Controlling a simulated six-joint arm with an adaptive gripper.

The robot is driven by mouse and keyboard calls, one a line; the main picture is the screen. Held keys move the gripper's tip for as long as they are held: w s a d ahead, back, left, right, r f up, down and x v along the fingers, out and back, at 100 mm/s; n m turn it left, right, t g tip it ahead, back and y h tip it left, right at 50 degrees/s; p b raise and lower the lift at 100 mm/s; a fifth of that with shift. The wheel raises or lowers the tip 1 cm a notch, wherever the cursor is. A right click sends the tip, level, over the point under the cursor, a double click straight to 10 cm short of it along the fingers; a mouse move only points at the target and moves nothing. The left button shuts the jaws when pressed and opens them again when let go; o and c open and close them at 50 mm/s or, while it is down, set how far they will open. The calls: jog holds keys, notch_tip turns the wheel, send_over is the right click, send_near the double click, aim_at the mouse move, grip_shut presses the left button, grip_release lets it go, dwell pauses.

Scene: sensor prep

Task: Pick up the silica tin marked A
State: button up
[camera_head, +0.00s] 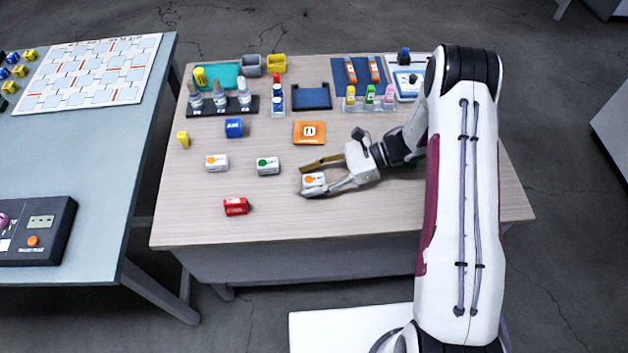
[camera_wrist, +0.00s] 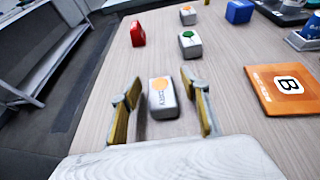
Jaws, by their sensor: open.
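Three small white tins stand on the wooden table. One with an orange dot (camera_head: 314,181) lies between the open fingers of my gripper (camera_head: 303,178). In the wrist view this tin (camera_wrist: 162,98) has dark lettering beside its dot, with a gap to the finger on each side. My gripper (camera_wrist: 160,86) also shows there, open and low around the tin. A green-dot tin (camera_head: 267,166) and another orange-dot tin (camera_head: 217,162) stand to the left in the head view. I cannot read a letter A on any tin.
An orange card (camera_head: 309,132) marked B in the wrist view lies beside my gripper. A red box (camera_head: 236,206), a blue box (camera_head: 234,128) and a yellow block (camera_head: 183,139) stand left. Bottles and trays line the back. The table's front is mostly clear.

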aim_at(312, 179)
jog(key=c, duration=1.2)
jog(key=shift+r, duration=0.2)
notch_tip(312, 179, up, 10)
jog(key=shift+f, duration=0.2)
dwell(0.4)
